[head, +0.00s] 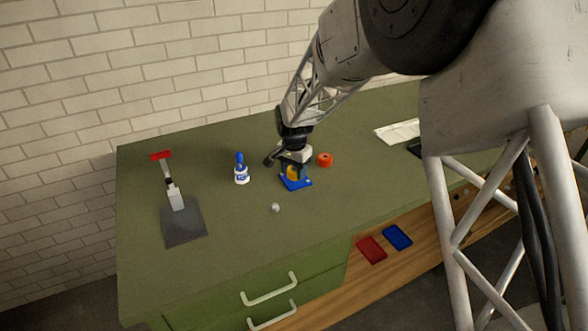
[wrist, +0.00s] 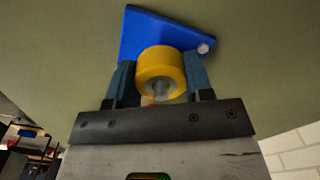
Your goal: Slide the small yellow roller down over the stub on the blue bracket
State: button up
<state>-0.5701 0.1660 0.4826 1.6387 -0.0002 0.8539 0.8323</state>
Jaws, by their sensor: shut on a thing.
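The yellow roller (wrist: 160,64) is held between the two fingers of my gripper (wrist: 161,78) in the wrist view. Its round end with a pale rim and hole faces the camera. I cannot tell whether the roller touches the bracket or surrounds a stub.
An orange ring-like piece (head: 324,160) stands just right of my gripper. A small grey ball (head: 275,207) lies in front. The green bench top (head: 225,255) is clear near its front.

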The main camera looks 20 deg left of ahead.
jog(key=shift+f, duration=0.2)
jog(key=o, duration=1)
jog(key=shift+r, duration=3.9)
